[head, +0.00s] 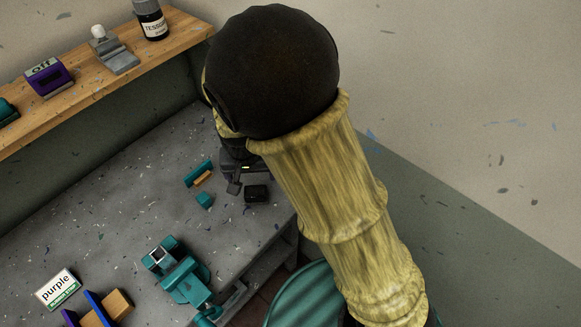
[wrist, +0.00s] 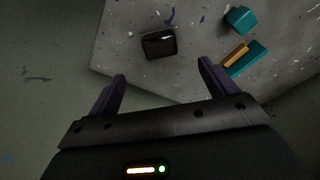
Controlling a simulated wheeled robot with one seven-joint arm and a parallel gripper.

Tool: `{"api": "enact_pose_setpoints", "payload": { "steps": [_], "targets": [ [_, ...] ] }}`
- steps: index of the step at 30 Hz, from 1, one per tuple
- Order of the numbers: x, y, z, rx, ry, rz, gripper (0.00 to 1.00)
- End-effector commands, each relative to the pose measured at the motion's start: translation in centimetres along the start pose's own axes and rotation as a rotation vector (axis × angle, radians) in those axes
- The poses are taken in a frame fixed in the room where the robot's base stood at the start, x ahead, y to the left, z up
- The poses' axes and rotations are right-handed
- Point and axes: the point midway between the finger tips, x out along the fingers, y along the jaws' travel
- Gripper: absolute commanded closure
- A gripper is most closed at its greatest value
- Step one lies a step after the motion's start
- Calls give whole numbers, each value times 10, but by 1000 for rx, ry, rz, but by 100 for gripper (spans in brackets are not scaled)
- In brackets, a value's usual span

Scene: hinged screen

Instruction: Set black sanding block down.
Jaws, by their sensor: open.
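The black sanding block (head: 256,193) rests on the grey bench top near its right edge. In the wrist view the block (wrist: 159,43) lies flat on the speckled surface, beyond the fingertips and between their lines. My gripper (wrist: 161,70) is open, with its two dark fingers apart and nothing between them. In the head view my gripper (head: 238,178) is partly hidden by my arm and sits just left of the block, above the bench. The gripper and the block look apart.
A teal cube (head: 205,200) and a teal piece with an orange strip (head: 199,175) lie left of the block. A teal vise-like tool (head: 183,275) stands nearer the front. A wooden shelf (head: 100,85) holds bottles and boxes. The bench middle (head: 120,200) is clear.

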Motion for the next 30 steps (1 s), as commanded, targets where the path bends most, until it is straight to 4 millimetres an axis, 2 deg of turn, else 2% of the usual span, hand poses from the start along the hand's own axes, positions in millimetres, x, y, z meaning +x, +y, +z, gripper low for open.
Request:
{"api": "enact_pose_setpoints", "payload": {
  "steps": [5, 8, 17, 24, 30],
  "targets": [
    [-2, 6, -1, 4, -1, -2, 15],
    [-6, 22, -4, 18, -3, -7, 15],
    [-36, 120, -1, 63, 4, -33, 15],
    [-61, 192, 22, 81, 39, -27, 15],
    [-77, 237, 49, 84, 70, 0, 15]
  ]
}}
